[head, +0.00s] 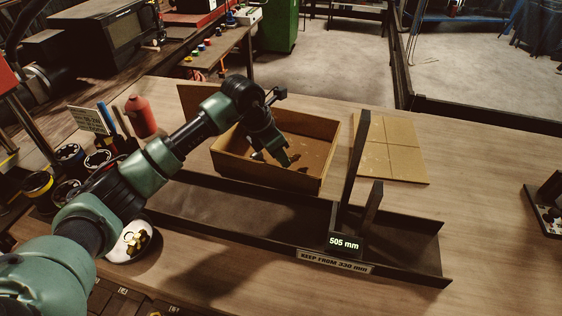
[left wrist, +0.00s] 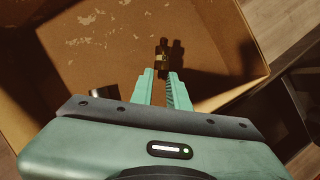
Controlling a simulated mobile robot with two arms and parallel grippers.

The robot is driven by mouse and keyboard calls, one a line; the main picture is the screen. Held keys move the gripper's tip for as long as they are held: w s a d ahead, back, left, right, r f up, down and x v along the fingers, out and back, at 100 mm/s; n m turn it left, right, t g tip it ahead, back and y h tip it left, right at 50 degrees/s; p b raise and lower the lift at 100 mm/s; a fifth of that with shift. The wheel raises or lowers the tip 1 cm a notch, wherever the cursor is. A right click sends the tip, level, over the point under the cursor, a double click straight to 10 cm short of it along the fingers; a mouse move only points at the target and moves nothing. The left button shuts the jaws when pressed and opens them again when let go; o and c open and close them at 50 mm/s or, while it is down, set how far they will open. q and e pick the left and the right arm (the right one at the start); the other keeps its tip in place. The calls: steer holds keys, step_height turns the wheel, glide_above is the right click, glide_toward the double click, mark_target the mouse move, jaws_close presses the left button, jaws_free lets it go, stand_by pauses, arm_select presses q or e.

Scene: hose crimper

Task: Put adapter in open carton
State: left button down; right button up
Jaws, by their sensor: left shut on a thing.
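The open carton (head: 322,172) is a brown, open-topped box standing behind the dark measuring channel; its inside floor fills much of the left wrist view (left wrist: 105,65). My left gripper (head: 284,160) reaches down into the carton's opening. In the left wrist view the gripper (left wrist: 162,76) is shut on the adapter (left wrist: 162,58), a small dark and brass piece at the fingertips. The adapter is over the carton floor; its height above it is hard to tell. It cannot be made out in the head view. My right gripper is not in view.
A long dark channel (head: 225,205) with upright plates and a 505 mm display (head: 344,243) lies in front of the carton. A flat closed carton (head: 398,165) lies to the right. A white bowl with brass fittings (head: 137,238) and a red bottle (head: 140,116) stand left.

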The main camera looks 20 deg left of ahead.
arm_select(q)
step_height(320, 180, down, 3)
steer(key=shift+r, duration=0.15)
steer(key=c, duration=1.6)
jaws_free()
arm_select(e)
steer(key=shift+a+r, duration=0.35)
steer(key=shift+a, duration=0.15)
arm_select(q)
steer(key=shift+r, duration=0.1)
